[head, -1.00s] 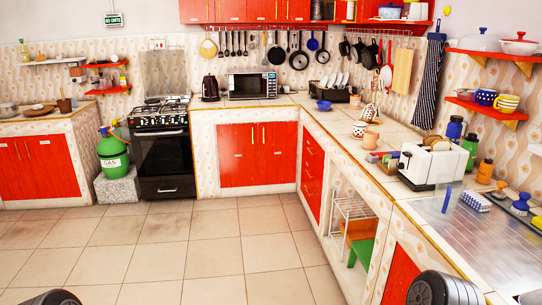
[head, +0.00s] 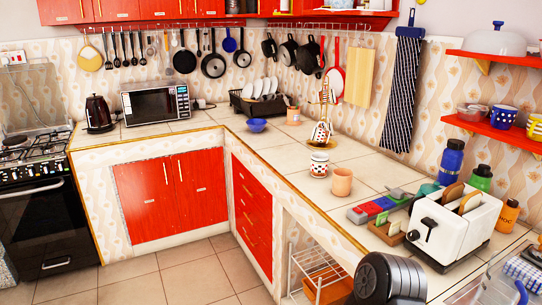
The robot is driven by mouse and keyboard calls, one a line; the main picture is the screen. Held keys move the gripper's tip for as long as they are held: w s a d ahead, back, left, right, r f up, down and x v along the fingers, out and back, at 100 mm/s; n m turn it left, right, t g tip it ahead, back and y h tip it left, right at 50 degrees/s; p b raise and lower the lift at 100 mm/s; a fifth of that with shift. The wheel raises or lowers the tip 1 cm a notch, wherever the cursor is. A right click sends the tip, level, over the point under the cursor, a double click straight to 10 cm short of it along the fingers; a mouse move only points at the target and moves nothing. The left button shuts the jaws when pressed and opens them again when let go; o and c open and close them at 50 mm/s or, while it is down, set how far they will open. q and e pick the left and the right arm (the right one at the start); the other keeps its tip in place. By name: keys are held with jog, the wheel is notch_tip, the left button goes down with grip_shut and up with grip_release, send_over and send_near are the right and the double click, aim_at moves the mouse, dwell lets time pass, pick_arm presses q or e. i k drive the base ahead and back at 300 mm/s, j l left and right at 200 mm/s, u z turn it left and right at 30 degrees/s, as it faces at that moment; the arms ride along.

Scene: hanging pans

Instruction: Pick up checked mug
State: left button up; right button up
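A small white mug with a red and dark checked pattern (head: 319,164) stands upright on the tiled counter (head: 290,158), right of the middle of the head view. A plain tan cup (head: 342,182) stands just to its right and nearer to me. No gripper is in view. Only a dark rounded part of my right arm shows at the bottom right, well short of the mug and apart from it.
A white toaster (head: 450,226), a wooden box (head: 386,233) and a red-and-grey item (head: 372,209) are on the nearer counter. Behind the mug are a utensil stand (head: 322,130), a blue bowl (head: 256,125) and a dish rack (head: 262,102). The counter left of the mug is clear.

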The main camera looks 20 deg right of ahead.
aim_at(320, 161)
jog(key=i+j+z, duration=0.15)
jog(key=i+z, duration=0.3)
jog(key=i+j+z, duration=0.65)
jog(key=z, duration=0.2)
jog(key=i+j+z, duration=0.3)
jog(key=j+z, duration=0.15)
jog(key=i+j, duration=0.1)
jog(key=j, duration=0.15)
jog(key=j+z, duration=0.15)
jog(key=j, duration=0.15)
jog(key=i, duration=0.05)
